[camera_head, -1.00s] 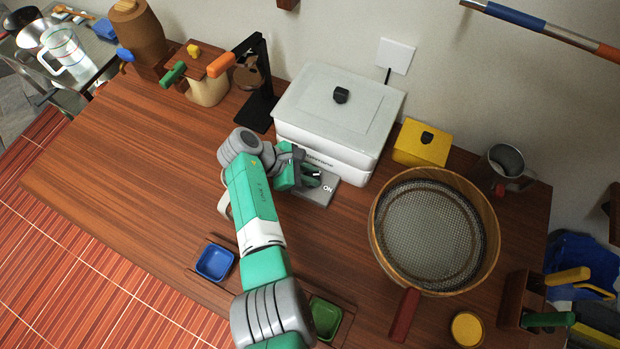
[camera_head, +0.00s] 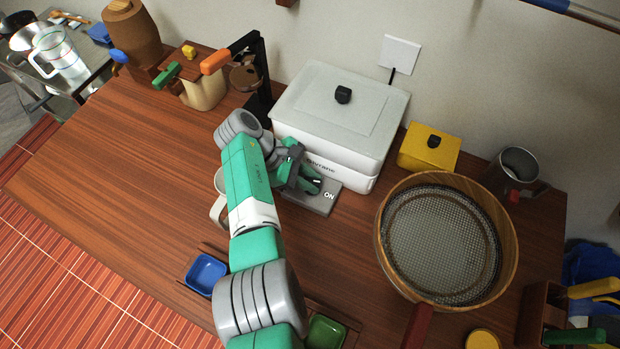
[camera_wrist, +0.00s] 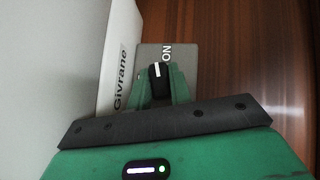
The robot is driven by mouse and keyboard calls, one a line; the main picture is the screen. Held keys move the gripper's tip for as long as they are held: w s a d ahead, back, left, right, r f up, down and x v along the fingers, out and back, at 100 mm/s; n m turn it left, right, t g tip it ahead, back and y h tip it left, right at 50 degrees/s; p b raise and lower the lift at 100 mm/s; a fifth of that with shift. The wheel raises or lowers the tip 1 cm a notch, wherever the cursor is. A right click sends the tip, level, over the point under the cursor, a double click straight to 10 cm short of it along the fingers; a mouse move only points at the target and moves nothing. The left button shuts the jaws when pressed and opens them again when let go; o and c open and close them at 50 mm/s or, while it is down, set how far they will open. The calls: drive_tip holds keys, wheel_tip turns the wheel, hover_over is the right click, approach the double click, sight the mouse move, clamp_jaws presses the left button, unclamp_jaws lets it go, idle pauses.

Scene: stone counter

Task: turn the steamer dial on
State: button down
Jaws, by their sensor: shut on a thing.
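The white steamer (camera_head: 330,140) stands on the counter against the wall, with a lid and a black lid knob. A grey control plate (camera_head: 322,203) marked "ON" juts out at its front; it also shows in the wrist view (camera_wrist: 188,60). The dial (camera_wrist: 157,85) is a small black knob with a white pointer line. In the wrist view the line points away from my gripper, just left of the "ON" lettering. My gripper (camera_head: 312,185) is shut on the dial, with a green fingertip on each side (camera_wrist: 159,87). My fingers partly hide the dial in the head view.
A round wooden sieve (camera_head: 510,230) and a yellow box (camera_head: 428,150) stand right of the steamer. A black stand (camera_head: 258,85) is to its left. A pale mug (camera_head: 218,210) is partly behind my arm.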

drive_tip(key=c, duration=1.3)
unclamp_jaws()
drive_tip(key=v, duration=0.8)
drive_tip(key=shift+f, duration=0.1)
